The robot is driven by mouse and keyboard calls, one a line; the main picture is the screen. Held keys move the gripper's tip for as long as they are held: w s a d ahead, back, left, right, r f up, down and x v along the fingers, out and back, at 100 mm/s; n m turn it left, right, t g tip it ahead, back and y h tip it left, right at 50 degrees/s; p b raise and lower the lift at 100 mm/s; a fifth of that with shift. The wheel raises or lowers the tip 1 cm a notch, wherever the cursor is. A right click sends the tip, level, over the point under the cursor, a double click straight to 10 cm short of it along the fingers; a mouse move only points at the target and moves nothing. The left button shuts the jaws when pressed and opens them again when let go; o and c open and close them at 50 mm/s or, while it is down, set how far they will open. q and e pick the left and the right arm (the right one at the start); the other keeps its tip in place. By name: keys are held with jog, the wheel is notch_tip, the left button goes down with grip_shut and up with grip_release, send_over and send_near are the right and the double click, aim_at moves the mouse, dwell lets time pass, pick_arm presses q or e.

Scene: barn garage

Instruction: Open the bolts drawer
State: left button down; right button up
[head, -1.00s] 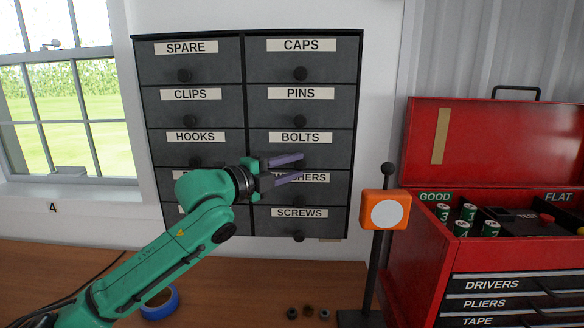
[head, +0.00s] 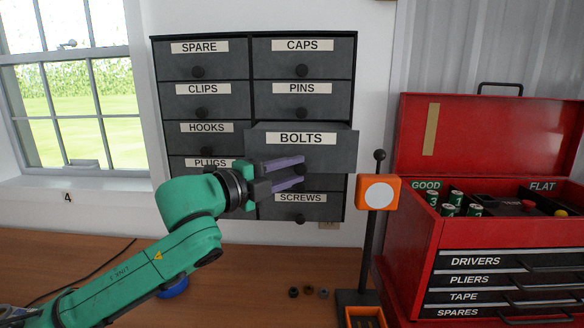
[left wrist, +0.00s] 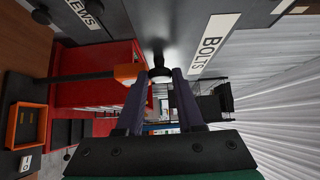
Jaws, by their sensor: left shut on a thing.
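The bolts drawer (head: 335,152) is in the right column of the grey wall cabinet (head: 251,85). It is pulled out and stands forward of the drawers around it, hiding most of the one below. My left gripper (head: 303,172) is at the lower front of this drawer, its purple fingers shut on the drawer's knob. In the left wrist view the bolts drawer front (left wrist: 178,25) fills the top, and its dark round knob (left wrist: 160,72) sits between the fingertips (left wrist: 162,78). My right gripper is out of view.
A red toolbox (head: 408,230) with an open lid stands at the right. An orange box with a white disc (head: 378,191) is on a post before it. Blue tape (head: 174,288) and several small nuts (head: 308,290) lie on the wooden bench (head: 240,270).

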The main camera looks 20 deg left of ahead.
pick_arm(q)
jog(key=shift+s+r, duration=0.1)
jog(key=shift+s, duration=0.3)
jog(key=shift+w, duration=0.4)
jog(key=c, duration=0.5)
grip_release()
jog(key=shift+c, duration=0.2)
jog(key=shift+s, duration=0.15)
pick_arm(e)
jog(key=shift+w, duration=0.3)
pick_arm(q)
jog(key=shift+f, duration=0.2)
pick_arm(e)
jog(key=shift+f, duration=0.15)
